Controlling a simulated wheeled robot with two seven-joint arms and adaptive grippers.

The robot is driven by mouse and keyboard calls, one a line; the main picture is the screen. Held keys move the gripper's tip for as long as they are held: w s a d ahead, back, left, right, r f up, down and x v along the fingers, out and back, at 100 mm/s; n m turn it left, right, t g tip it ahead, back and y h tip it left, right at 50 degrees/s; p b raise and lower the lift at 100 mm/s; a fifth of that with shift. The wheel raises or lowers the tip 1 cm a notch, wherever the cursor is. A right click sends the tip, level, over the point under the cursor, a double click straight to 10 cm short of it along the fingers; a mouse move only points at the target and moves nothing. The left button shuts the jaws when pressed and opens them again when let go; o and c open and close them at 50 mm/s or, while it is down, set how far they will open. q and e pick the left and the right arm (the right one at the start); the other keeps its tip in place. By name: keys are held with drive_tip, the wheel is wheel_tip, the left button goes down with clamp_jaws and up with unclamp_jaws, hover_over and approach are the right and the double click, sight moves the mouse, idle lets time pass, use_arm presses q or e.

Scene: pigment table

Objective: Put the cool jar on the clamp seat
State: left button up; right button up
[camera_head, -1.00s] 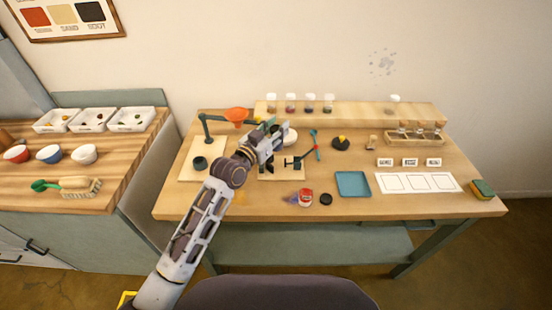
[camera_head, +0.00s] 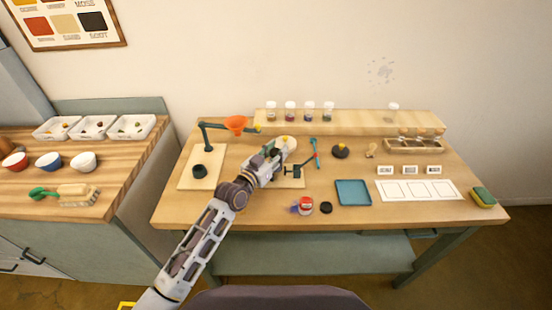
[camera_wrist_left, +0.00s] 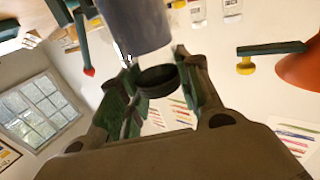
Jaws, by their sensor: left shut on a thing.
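My left gripper (camera_head: 274,154) is over the back left of the table, at the clamp stand's board (camera_head: 293,182). In the left wrist view its fingers close around a dark, round-rimmed thing (camera_wrist_left: 158,79); I cannot tell from its look whether this is the cool jar. A grey cylinder (camera_wrist_left: 137,24) shows above it. The clamp seat is mostly hidden behind the gripper; a dark T-shaped handle (camera_head: 289,165) shows beside it. A jar with a red label (camera_head: 306,204) stands in front, next to a dark lid (camera_head: 326,208). My right gripper is not in view.
An orange funnel (camera_head: 235,124) on a green stand is left of the gripper. Several jars line the back shelf (camera_head: 360,118). A blue tray (camera_head: 353,192) lies right of the red-labelled jar.

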use_arm(q)
wheel_tip(320, 180, down, 2)
drive_tip(key=shift+f, duration=0.4)
drive_tip(key=o, duration=1.2)
drive_tip(key=shift+f, duration=0.1)
drive_tip(key=shift+o, duration=0.2)
drive_tip(key=shift+s+a, duration=0.2)
drive_tip(key=shift+s, duration=0.05)
drive_tip(key=v, duration=0.8)
drive_tip(key=shift+s+a, duration=0.1)
drive_tip(key=shift+s, duration=0.05)
drive_tip(key=shift+v, duration=1.45)
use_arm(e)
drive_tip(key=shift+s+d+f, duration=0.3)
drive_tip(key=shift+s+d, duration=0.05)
